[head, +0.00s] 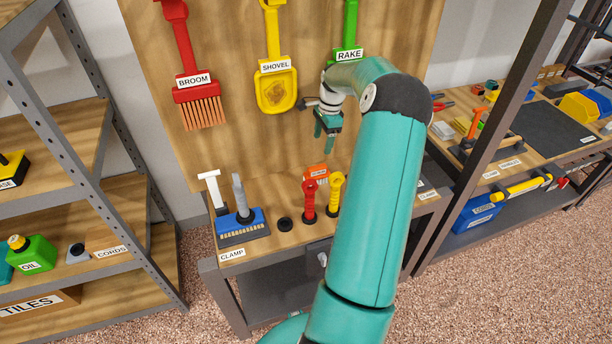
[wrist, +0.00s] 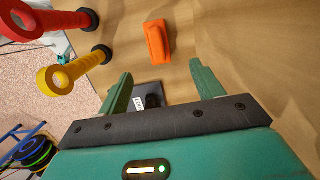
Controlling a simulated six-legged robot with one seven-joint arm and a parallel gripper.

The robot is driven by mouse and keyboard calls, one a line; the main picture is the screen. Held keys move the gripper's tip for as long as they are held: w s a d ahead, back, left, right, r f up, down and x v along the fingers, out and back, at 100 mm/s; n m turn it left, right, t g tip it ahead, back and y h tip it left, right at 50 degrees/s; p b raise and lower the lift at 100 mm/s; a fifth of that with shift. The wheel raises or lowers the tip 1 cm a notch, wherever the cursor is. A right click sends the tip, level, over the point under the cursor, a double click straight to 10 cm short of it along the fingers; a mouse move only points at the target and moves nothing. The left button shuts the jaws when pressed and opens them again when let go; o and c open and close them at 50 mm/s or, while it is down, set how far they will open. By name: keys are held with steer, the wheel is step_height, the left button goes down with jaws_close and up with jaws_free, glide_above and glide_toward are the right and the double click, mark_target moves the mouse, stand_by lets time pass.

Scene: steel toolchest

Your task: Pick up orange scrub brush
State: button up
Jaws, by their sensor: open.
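The orange scrub brush (head: 317,173) stands on the wooden bench top behind the red and yellow tools, which partly hide it in the head view. My gripper (head: 324,142) hangs above the bench, fingers pointing down, apart from the brush. In the wrist view my gripper (wrist: 161,73) is open, with nothing held between its fingers.
A red tool (head: 309,198) and a yellow tool (head: 335,194) stand upright close to the brush. A wooden pegboard (head: 235,140) rises behind, with the broom (head: 200,108), shovel (head: 276,90) and rake (head: 351,30) hanging.

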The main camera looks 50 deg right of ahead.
mark_target(317, 167)
steer(key=f, duration=0.6)
steer(key=a+f, duration=0.1)
steer(key=f, duration=0.2)
steer(key=shift+w, duration=0.25)
steer(key=f, duration=0.2)
steer(key=a+f, duration=0.1)
steer(key=f, duration=0.1)
steer(key=shift+f, duration=0.1)
steer(key=shift+w+f, duration=0.1)
steer(key=shift+f, duration=0.35)
steer(key=c, duration=1.1)
steer(key=shift+c, duration=0.2)
